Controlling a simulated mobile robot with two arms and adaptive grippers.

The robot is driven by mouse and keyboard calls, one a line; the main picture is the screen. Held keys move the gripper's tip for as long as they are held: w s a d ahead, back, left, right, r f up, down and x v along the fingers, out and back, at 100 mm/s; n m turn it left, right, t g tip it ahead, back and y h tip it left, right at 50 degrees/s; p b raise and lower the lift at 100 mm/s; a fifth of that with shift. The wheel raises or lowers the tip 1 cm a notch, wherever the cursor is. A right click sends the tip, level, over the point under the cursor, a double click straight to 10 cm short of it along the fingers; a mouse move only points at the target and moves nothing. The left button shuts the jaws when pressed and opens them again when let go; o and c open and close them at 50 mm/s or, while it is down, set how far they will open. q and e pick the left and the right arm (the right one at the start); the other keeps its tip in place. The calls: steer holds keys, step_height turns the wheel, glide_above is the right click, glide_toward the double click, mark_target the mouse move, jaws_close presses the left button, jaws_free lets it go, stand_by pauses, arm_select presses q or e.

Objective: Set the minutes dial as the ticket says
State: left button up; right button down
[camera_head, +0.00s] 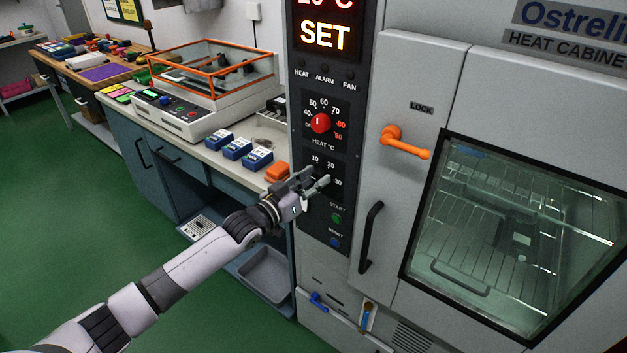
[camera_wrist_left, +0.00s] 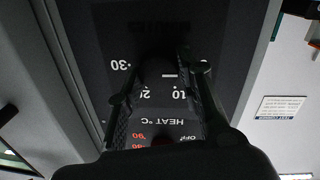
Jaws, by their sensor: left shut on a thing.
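The heat cabinet's dark control panel (camera_head: 340,230) stands in the middle of the head view, with a red heat dial (camera_head: 321,123) above the minutes scale. My left gripper (camera_head: 318,184) is at the minutes scale, shut on the minutes dial. In the left wrist view the minutes dial (camera_wrist_left: 155,72) shows as a dark knob between the fingers, beside the numbers 10, 20 and 30. A white line shows near it. In the head view my fingers hide most of the dial. The display (camera_head: 325,36) reads SET. I see no readable ticket. My right gripper is not in view.
An orange door handle (camera_head: 406,142) and a black handle (camera_head: 371,237) stick out right of the panel. Green start (camera_head: 337,219) and blue reset (camera_head: 334,242) buttons are below the dial. Blue devices (camera_head: 237,148) and an orange block (camera_head: 277,172) sit on the counter to the left.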

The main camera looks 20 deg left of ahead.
arm_select(q)
steer(key=shift+m, duration=0.4)
steer(key=m+p, duration=0.1)
steer(key=m, duration=0.3)
steer(key=shift+d+r+m+p, duration=0.1)
steer(key=shift+m+p, duration=0.2)
steer(key=shift+p, duration=0.05)
steer(key=m+y+p, duration=0.1)
steer(key=m, duration=0.5)
steer(key=shift+s+d, duration=0.1)
steer(key=m, duration=0.5)
steer(key=shift+d+y+p, duration=0.1)
steer(key=shift+y+p, duration=0.2)
steer(key=m, duration=0.6)
steer(key=shift+f, duration=0.25)
steer(key=o, duration=1.2)
steer(key=shift+c, duration=0.2)
